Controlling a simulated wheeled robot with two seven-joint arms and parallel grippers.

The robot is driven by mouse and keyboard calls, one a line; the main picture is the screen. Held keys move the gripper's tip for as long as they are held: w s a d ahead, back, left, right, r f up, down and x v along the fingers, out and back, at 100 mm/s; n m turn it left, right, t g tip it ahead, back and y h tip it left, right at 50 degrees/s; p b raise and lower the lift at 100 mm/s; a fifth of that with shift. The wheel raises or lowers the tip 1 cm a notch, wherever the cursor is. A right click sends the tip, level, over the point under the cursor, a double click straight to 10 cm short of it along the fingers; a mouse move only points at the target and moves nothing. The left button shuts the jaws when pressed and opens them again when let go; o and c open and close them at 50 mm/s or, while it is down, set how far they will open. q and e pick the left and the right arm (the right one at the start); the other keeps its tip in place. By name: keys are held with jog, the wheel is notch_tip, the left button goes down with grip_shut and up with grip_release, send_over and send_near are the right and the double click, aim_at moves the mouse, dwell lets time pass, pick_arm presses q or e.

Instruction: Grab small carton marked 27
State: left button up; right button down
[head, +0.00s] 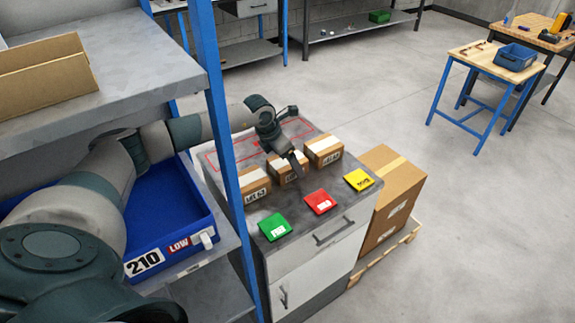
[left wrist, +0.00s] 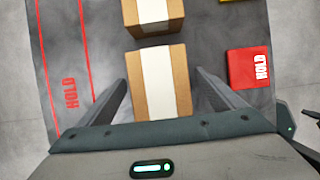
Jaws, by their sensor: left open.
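Three small brown cartons with white tape stand in a row on a grey cabinet top: a left one (head: 255,184), a middle one (head: 287,173) and a right one (head: 323,151). The left one's label seems to read LOT 63; the right one's is too small to read surely, and the middle one's is partly covered by my gripper. My left gripper (head: 290,158) is over the middle carton, open. In the left wrist view its fingers (left wrist: 172,84) are apart on either side of that carton (left wrist: 178,75), with gaps showing. The right carton (left wrist: 131,14) lies beyond.
Green (head: 275,227), red (head: 320,202) and yellow (head: 359,180) cards lie along the cabinet's front edge. A red-outlined HOLD area (left wrist: 68,60) is behind the cartons. A blue shelf post (head: 222,130) and blue bin (head: 170,230) stand beside my arm. A large carton (head: 395,190) stands right.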

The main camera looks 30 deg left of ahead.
jog(key=shift+a, duration=0.3)
pick_arm(q)
jog(key=shift+f+b, duration=0.2)
jog(key=shift+b, duration=0.2)
pick_arm(e)
jog(key=shift+d+f, duration=0.25)
jog(key=shift+f, duration=0.1)
dwell(0.4)
pick_arm(q)
jog(key=c, duration=1.4)
pick_arm(e)
jog(key=shift+a, duration=0.1)
